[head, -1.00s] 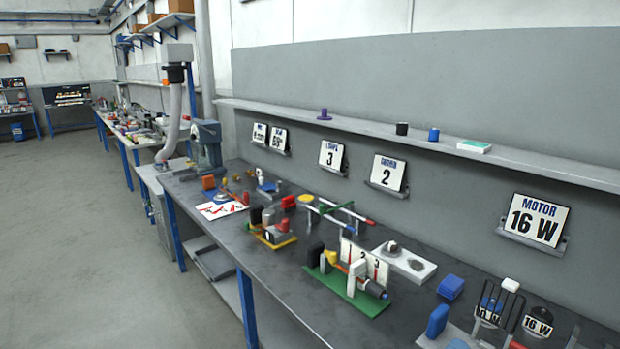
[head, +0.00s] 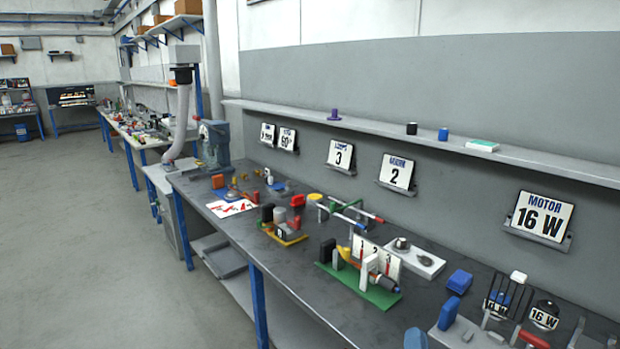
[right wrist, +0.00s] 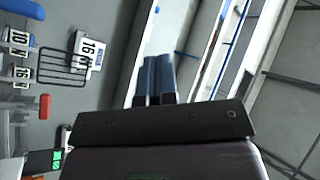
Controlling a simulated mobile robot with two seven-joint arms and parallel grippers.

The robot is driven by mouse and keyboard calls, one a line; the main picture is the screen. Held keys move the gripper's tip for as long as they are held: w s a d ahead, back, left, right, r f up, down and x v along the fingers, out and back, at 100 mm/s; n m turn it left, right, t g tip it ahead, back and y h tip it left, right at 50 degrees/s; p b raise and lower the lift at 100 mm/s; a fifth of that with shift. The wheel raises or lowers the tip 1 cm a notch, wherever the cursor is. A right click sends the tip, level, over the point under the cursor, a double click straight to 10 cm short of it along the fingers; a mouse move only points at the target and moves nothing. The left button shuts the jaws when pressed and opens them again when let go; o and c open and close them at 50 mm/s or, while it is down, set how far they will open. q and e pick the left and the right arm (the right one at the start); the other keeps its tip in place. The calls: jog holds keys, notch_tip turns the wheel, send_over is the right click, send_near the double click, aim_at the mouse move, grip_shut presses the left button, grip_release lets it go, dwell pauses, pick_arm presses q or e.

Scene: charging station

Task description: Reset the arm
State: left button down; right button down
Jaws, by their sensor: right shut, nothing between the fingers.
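My right gripper (right wrist: 157,80) shows in the right wrist view as two blue fingers side by side, shut with nothing between them. In the head view only a blue tip of the right gripper (head: 415,339) shows at the bottom edge, in front of the workbench (head: 215,190). It is left of a blue upright block (head: 448,314) on a grey base. The rest of the right arm is out of the head view. My left gripper is in neither view.
A wire rack (head: 507,297) and a red handle (head: 532,339) stand at the bench's near right end. A green-based fixture (head: 350,290) stands further left. A "MOTOR 16 W" sign (head: 542,216) hangs on the wall. Open floor (head: 80,240) lies left of the bench.

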jog(key=s+d+f+n+g+y, duration=0.1)
jog(key=s+d+f+n+g, duration=0.1)
jog(key=s+f, duration=0.4)
jog(key=s+d+f+n+g+y, duration=0.1)
jog(key=s+f+n+g, duration=0.3)
jog(key=s, duration=0.4)
jog(key=s+d+f+n+g, duration=0.3)
jog(key=s+d+f+n, duration=0.1)
jog(key=s+f, duration=0.4)
jog(key=shift+n+g+y, duration=0.3)
jog(key=shift+n+y, duration=0.1)
jog(key=shift+n, duration=0.1)
jog(key=shift+s, duration=0.1)
jog(key=shift+d, duration=0.1)
